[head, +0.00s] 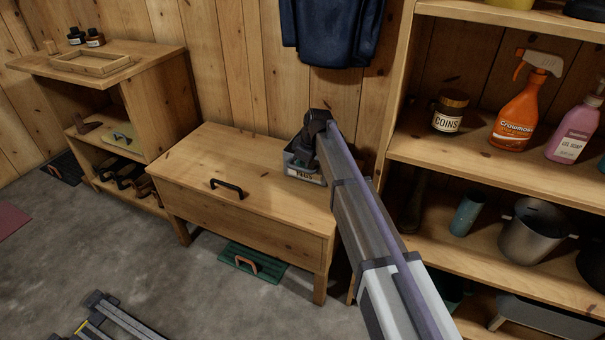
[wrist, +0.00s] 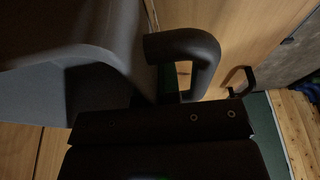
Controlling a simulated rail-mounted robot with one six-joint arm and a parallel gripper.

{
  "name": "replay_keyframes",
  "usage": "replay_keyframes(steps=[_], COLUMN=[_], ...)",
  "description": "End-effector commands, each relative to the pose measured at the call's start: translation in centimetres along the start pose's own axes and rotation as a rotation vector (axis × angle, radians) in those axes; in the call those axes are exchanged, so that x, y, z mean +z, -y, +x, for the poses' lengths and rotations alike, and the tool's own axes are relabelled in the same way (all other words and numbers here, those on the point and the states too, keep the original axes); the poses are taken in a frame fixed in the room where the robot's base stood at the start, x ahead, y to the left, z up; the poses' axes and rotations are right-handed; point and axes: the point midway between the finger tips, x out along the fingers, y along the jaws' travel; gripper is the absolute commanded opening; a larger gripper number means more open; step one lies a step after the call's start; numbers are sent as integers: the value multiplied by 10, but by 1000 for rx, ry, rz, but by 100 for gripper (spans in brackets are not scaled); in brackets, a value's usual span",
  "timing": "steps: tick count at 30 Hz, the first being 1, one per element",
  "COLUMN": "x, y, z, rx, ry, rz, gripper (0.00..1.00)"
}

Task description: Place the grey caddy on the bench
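The grey caddy (head: 306,177), with a pale label on its front, is at the right end of the wooden bench (head: 200,160). I cannot tell whether its base touches the bench top or hangs just above it. My gripper (head: 307,141) is directly over the caddy and hides part of it. In the wrist view, a dark curved handle (wrist: 207,58) passes behind the dark gripper body, with a grey surface at the upper left. My fingertips are hidden there, so their grip on the handle is unclear.
The left and middle of the bench top are clear. A shelf unit (head: 500,172) with bottles and a pot stands close on the right. A dark blue garment (head: 333,30) hangs behind. A green thing with an orange handle (head: 250,265) lies under the bench. A wooden cabinet (head: 160,105) stands left.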

Motion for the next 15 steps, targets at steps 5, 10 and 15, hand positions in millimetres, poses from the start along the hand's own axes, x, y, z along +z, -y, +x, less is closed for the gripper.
replay_keyframes(steps=[5, 10, 15], x=[0, 1, 1], y=[0, 0, 0], z=[-1, 4, 2], rx=[0, 0, 0], ry=[0, 0, 0], rz=[0, 0, 0], gripper=[0, 5, 21])
